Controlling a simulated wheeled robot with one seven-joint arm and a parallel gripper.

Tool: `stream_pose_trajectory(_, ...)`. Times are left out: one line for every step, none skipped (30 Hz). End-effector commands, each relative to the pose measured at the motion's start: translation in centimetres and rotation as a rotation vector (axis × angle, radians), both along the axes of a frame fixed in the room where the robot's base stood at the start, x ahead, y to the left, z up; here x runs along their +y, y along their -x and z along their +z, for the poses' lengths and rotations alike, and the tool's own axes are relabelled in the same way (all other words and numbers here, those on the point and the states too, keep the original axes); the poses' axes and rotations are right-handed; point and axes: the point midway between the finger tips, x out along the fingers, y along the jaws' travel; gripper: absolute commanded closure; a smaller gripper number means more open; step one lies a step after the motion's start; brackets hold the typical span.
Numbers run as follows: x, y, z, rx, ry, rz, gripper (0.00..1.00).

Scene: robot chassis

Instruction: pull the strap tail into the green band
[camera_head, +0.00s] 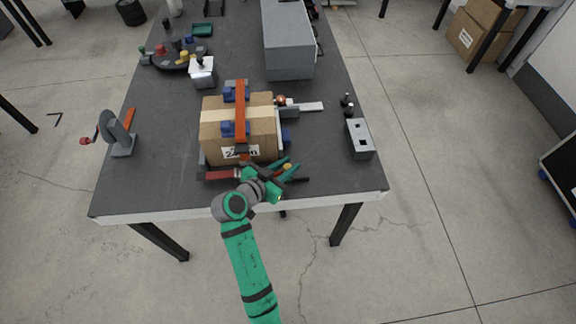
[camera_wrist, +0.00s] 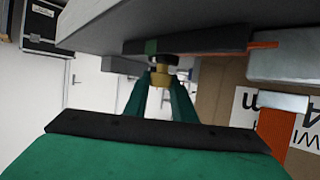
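An orange strap (camera_head: 240,115) runs over the top of a taped cardboard box (camera_head: 212,145) and down its near face, through blue guides (camera_head: 235,91). In the wrist view an orange strip (camera_wrist: 275,128) passes through a metal loop beside the printed label. A dark bar carries a green band (camera_wrist: 151,47), with a thin orange piece (camera_wrist: 262,45) at its right end. My gripper (camera_head: 287,171) is low at the box's near side. Its green fingers (camera_wrist: 160,88) stand on both sides of a brass knob under the bar; whether they touch it is unclear. The strap's free end is not clear.
A red-and-dark part (camera_head: 222,174) lies left of my gripper. A crank stand (camera_head: 121,137) is at the left and a grey block with holes (camera_head: 360,140) at the right. A long grey case (camera_head: 288,45) stands behind. The front table corners are clear.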

Motion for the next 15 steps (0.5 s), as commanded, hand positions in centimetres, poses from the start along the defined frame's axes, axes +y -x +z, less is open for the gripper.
stream_pose_trajectory(-0.73,0.15,-0.06,0.003,0.004,-0.017,0.72)
stream_pose_trajectory(-0.66,0.17,-0.06,0.003,0.004,-0.016,0.65)
stream_pose_trajectory(-0.57,0.15,-0.05,0.003,0.003,-0.015,0.58)
stream_pose_trajectory(-0.50,0.14,-0.05,0.003,0.003,-0.013,0.58)
stream_pose_trajectory(-0.43,0.13,-0.05,0.003,0.003,-0.012,0.58)
stream_pose_trajectory(-0.37,0.12,-0.05,0.002,0.003,-0.011,0.58)
stream_pose_trajectory(-0.32,0.12,-0.04,0.002,0.002,-0.010,0.58)
stream_pose_trajectory(-0.29,0.11,-0.04,0.002,0.001,-0.009,0.58)
stream_pose_trajectory(-0.26,0.11,-0.04,0.001,0.002,-0.008,0.58)
stream_pose_trajectory(-0.24,0.10,-0.04,0.001,0.002,-0.008,0.58)
stream_pose_trajectory(-0.21,0.11,-0.02,0.001,0.001,-0.007,0.58)
stream_pose_trajectory(-0.15,0.16,0.01,0.001,0.001,-0.007,0.58)
stream_pose_trajectory(-0.07,0.23,0.05,0.001,0.001,-0.006,0.58)
stream_pose_trajectory(0.02,0.34,0.11,0.001,0.001,-0.006,0.58)
stream_pose_trajectory(0.20,0.57,0.24,0.001,0.001,-0.006,0.58)
